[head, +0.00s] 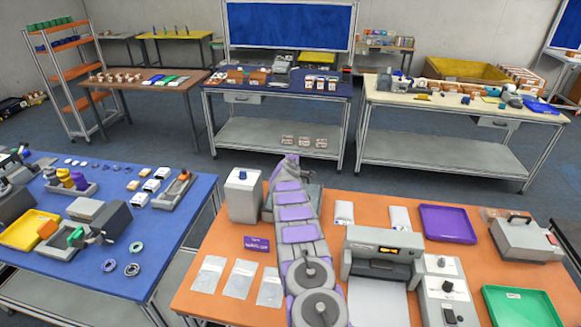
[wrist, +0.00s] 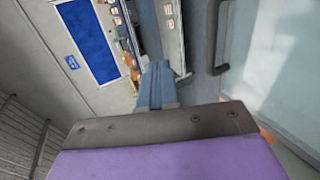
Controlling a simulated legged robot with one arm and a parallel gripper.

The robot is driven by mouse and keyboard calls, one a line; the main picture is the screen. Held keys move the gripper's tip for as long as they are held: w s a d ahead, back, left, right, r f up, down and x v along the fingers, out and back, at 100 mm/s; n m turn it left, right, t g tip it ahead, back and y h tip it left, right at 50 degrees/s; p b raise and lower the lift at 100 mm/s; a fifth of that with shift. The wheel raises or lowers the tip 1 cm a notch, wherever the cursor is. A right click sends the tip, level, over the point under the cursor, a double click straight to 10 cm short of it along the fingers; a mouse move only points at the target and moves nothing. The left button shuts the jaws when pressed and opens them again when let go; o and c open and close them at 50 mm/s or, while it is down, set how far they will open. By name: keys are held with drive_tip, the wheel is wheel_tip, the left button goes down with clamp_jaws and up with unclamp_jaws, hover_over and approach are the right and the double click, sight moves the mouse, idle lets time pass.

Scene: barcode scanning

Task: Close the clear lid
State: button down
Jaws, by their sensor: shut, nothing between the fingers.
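In the wrist view a pale, bluish panel that looks like the clear lid (wrist: 275,75) fills the right side. It carries a dark bar handle (wrist: 218,40). My gripper (wrist: 158,68) is shut and empty, pointing away to the left of the handle and apart from it. In the head view my arm rises over the orange table, and its end hides most of a grey machine (head: 314,198) behind it. The fingertips do not show clearly there. I cannot tell the lid's outline or angle in the head view.
The orange table (head: 210,255) holds a grey box (head: 243,194), a printer-like machine (head: 381,255), a control box (head: 446,292), a purple tray (head: 447,223), a green tray (head: 522,306) and a handled grey machine (head: 527,243). A blue table (head: 85,265) stands at left. Grey floor separates the tables.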

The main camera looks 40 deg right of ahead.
drive_tip(key=b+v, duration=1.6)
drive_tip(key=b, duration=0.6)
drive_tip(key=shift+s+a, duration=0.25)
